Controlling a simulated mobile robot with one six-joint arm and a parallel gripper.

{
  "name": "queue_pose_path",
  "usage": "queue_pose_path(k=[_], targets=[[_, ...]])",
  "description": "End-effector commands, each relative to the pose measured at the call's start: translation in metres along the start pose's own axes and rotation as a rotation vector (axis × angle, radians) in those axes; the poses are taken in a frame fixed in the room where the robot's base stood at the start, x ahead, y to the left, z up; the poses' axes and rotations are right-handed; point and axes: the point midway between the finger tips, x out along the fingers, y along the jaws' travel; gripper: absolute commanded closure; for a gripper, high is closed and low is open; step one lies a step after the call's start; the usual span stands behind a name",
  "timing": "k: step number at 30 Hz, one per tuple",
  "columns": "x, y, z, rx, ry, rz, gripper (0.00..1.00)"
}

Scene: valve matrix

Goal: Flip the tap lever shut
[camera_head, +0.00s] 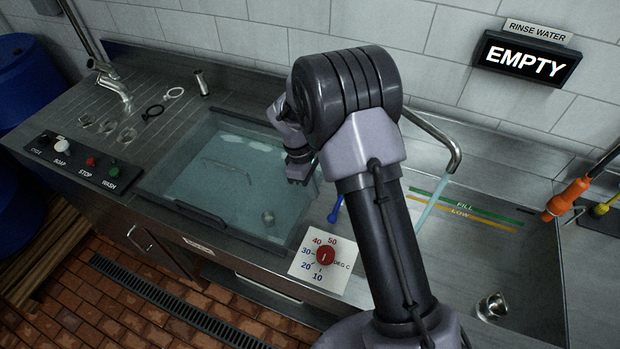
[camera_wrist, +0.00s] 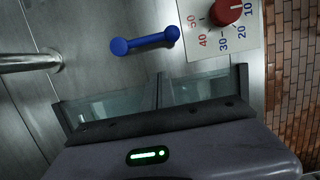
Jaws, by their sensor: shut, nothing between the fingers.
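The blue tap lever (camera_head: 335,208) sits on the steel counter between the two basins, behind the dial plate. In the wrist view the lever (camera_wrist: 145,42) is a short blue bar with round ends, lying slantwise. The curved steel tap spout (camera_head: 447,140) reaches over the right basin, and a pale blue stream of water (camera_head: 430,203) runs from it. My gripper (camera_head: 298,178) is shut and empty, left of the lever and above the right edge of the water-filled left basin. It is apart from the lever. My arm hides part of the tap.
A white dial plate with a red knob (camera_head: 325,256) stands close in front of the lever. The left basin (camera_head: 190,222) has a dark rim. A sign reads EMPTY (camera_head: 526,63).

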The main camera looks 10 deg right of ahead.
Motion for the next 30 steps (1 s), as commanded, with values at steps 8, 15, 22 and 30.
queue_pose_path(k=[8,15,22,30], targets=[[0.032,0.000,0.026,0.002,0.000,-0.001,1.00],[0.035,0.000,0.037,0.001,0.001,0.000,1.00],[0.035,0.000,0.037,0.001,0.000,0.000,1.00],[0.036,0.002,0.044,-0.032,0.000,0.007,1.00]])
